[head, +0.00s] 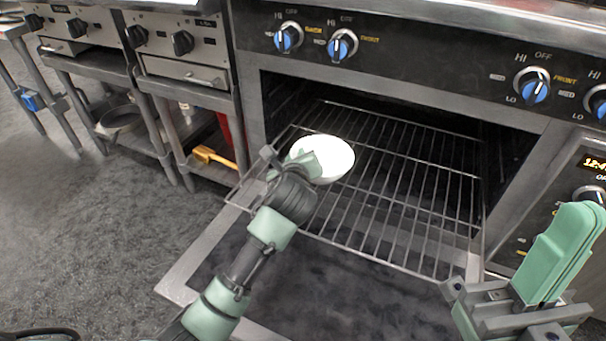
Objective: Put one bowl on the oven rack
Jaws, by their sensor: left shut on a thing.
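A white bowl (335,158) is at the front left of the open oven, over the wire oven rack (405,190). My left gripper (308,163) is shut on the bowl's near left side, and its arm comes up from the lower left. I cannot tell whether the bowl touches the rack. The rack is pulled partly out over the lowered oven door, and no other thing shows on it. My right gripper (560,255) is at the lower right, apart from the bowl and beside the rack's front right corner. Its jaw opening is unclear.
The lowered oven door (350,290) lies below the rack. Blue control knobs (340,46) line the panel above the opening. At left, a metal stand holds a dark pan (122,118) and a yellow-handled tool (212,157). The grey floor at left is clear.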

